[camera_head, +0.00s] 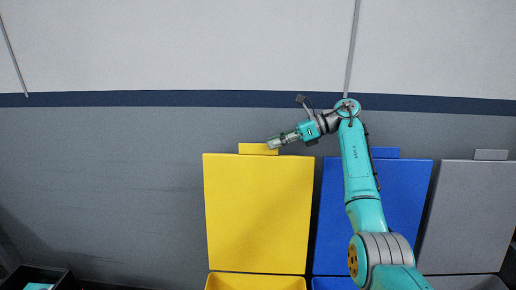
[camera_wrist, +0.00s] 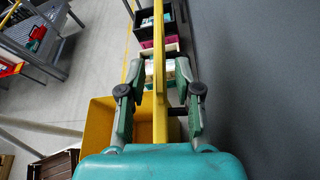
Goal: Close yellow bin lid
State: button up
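The yellow bin lid (camera_head: 258,215) stands open and upright against the wall, with a small tab (camera_head: 258,149) on its top edge. The yellow bin's rim (camera_head: 256,281) shows below it at the bottom of the head view. My gripper (camera_head: 270,142) is at the lid's top edge, by the tab. In the wrist view the lid shows edge-on as a yellow strip (camera_wrist: 159,75) between the two fingers. The fingers are apart, with a gap on each side of the strip. Whether the strip's near end lies within the grip is hard to tell. The yellow bin (camera_wrist: 102,125) opens at the left of the lid.
A blue lid (camera_head: 403,205) and a grey lid (camera_head: 468,215) also stand open to the right, the blue one partly behind my arm. The grey wall (camera_head: 110,190) is close behind the lids. Black crates (camera_wrist: 152,20) and a metal platform (camera_wrist: 50,45) show farther off.

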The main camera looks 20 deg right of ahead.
aim_at(242, 154)
jog(key=shift+x, duration=2.85)
grip_shut()
